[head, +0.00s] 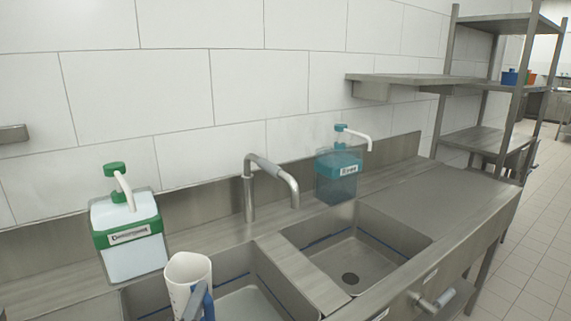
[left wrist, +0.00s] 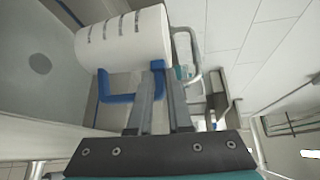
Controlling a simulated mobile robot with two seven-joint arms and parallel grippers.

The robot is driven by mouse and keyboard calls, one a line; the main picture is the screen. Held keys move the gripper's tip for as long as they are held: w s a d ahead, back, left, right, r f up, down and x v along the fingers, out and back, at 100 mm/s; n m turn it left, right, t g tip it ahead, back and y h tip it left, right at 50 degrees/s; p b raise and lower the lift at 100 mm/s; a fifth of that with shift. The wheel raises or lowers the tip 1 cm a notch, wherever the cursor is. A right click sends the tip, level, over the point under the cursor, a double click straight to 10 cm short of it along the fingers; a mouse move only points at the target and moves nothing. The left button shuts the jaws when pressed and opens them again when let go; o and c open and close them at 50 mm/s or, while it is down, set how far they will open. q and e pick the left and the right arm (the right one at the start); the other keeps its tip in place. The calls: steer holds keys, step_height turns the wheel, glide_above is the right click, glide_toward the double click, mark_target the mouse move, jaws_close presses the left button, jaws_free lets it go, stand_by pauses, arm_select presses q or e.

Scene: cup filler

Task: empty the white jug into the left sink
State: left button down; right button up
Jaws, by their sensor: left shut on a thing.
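The white jug (head: 188,278) has a blue handle (head: 208,306) and is at the bottom left of the head view, in front of the left sink (head: 240,300). Its rim faces up and it looks close to upright. Its contents cannot be made out. In the left wrist view the jug (left wrist: 125,42) shows dark marks on its side, with the blue handle (left wrist: 118,92) below. My left gripper (left wrist: 162,90) is shut on that handle. A basin with a round drain (left wrist: 40,63) lies to the left there. My right gripper is not in view.
A steel tap (head: 270,172) stands behind the sinks. A green-and-white dispenser (head: 128,240) stands at the left and a teal dispenser (head: 338,175) behind the right sink (head: 385,235). A wall shelf (head: 410,80) hangs above right; the counter at right is bare.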

arm_select(q)
steer(key=w+d+f+p, duration=0.1)
steer(key=w+d+f, duration=0.1)
steer(key=d, duration=0.5)
steer(key=w+d+f, duration=0.2)
steer(key=w+d, duration=0.3)
steer(key=d, duration=0.3)
steer(key=shift+w+d+f+h+p, duration=0.2)
steer(key=shift+w+d+h+p, duration=0.1)
steer(key=shift+p, duration=0.1)
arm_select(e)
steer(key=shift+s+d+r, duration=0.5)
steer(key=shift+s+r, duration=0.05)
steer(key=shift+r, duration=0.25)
